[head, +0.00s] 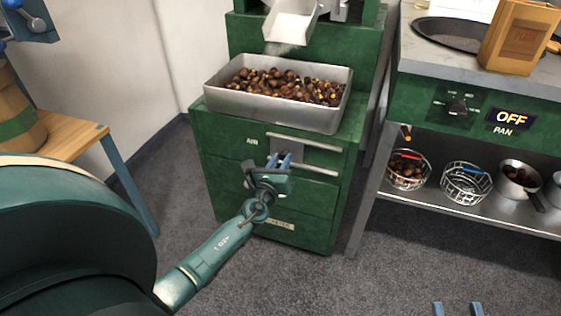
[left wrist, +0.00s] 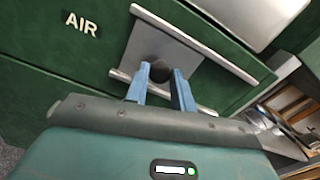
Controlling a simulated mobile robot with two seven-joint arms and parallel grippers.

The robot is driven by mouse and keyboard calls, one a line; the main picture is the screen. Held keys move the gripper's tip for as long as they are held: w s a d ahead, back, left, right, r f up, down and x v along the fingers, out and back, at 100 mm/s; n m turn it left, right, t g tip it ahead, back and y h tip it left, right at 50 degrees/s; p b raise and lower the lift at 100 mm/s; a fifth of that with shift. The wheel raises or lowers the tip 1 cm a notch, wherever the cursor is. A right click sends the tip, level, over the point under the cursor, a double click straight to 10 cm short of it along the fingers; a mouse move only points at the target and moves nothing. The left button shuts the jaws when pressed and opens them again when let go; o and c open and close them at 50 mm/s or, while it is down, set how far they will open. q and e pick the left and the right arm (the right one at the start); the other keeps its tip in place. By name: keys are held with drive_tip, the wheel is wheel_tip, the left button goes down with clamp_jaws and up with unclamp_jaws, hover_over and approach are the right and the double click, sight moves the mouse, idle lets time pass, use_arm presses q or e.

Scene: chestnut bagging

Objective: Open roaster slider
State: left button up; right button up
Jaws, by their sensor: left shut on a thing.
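The green roaster (head: 222,150) stands in the middle of the head view. Its front carries a metal slider plate between two horizontal rails (head: 305,142), right of the AIR label. In the left wrist view the slider plate (left wrist: 140,47) has a dark round knob (left wrist: 160,71). My left gripper (head: 281,160) is at the slider, its blue fingers shut on the knob; they also show in the left wrist view (left wrist: 160,83). My arm partly hides the roaster's front in the head view. Two blue fingertips of my right gripper (head: 457,309) show apart at the bottom edge, with nothing between them.
A metal tray of chestnuts (head: 285,111) sits on the roaster under a chute (head: 290,28). On the right, a bench (head: 412,58) has an OFF PAN display, with wire baskets (head: 466,184) and pans below. A wooden table (head: 75,140) stands left. Grey floor is clear in front.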

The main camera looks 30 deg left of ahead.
use_arm(q)
clamp_jaws()
drive_tip(key=d, duration=0.2)
drive_tip(key=w+d, duration=0.1)
drive_tip(key=d, duration=0.2)
drive_tip(key=w+d, duration=0.1)
drive_tip(key=d, duration=0.2)
drive_tip(key=shift+d, duration=0.25)
drive_tip(key=o, duration=0.8)
unclamp_jaws()
drive_tip(key=shift+c, duration=0.2)
drive_tip(key=shift+a, duration=0.1)
